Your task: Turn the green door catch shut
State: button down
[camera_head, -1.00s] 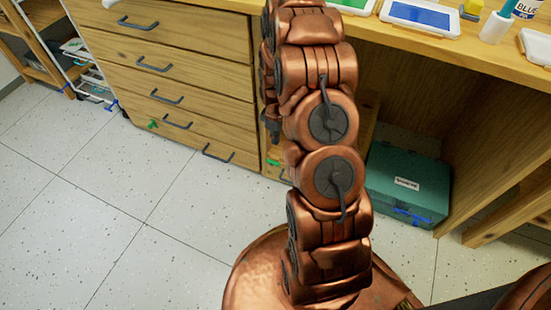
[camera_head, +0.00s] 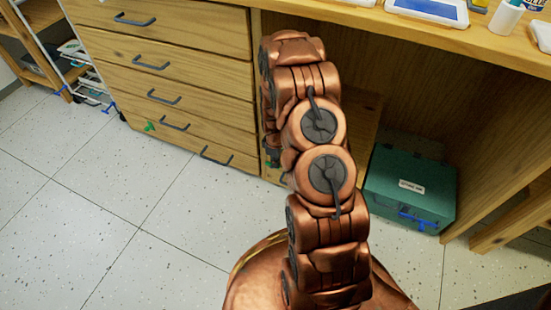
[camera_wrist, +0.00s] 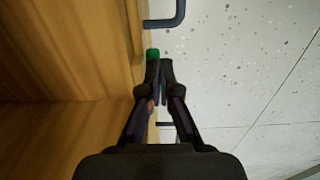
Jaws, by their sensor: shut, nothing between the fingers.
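A small green catch (camera_wrist: 152,54) shows at the edge of the wooden cabinet in the wrist view, just ahead of my fingertips. My gripper (camera_wrist: 160,68) is shut and empty, with its tips right at the catch; I cannot tell whether they touch it. In the head view a bit of green (camera_head: 268,163) shows low beside the drawers, next to my gripper (camera_head: 272,150), which is mostly hidden behind my arm. Another small green piece (camera_head: 149,126) sits on the drawer front further left. The catch's exact angle is hard to tell.
A drawer unit (camera_head: 190,75) with dark handles stands left of my arm. A teal box (camera_head: 408,190) with a white label and blue latch is on the floor at right, under the desk (camera_head: 350,25). A rack (camera_head: 85,65) stands at far left. The tiled floor (camera_head: 120,220) in front is clear.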

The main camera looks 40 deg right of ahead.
jog(key=shift+f, duration=0.35)
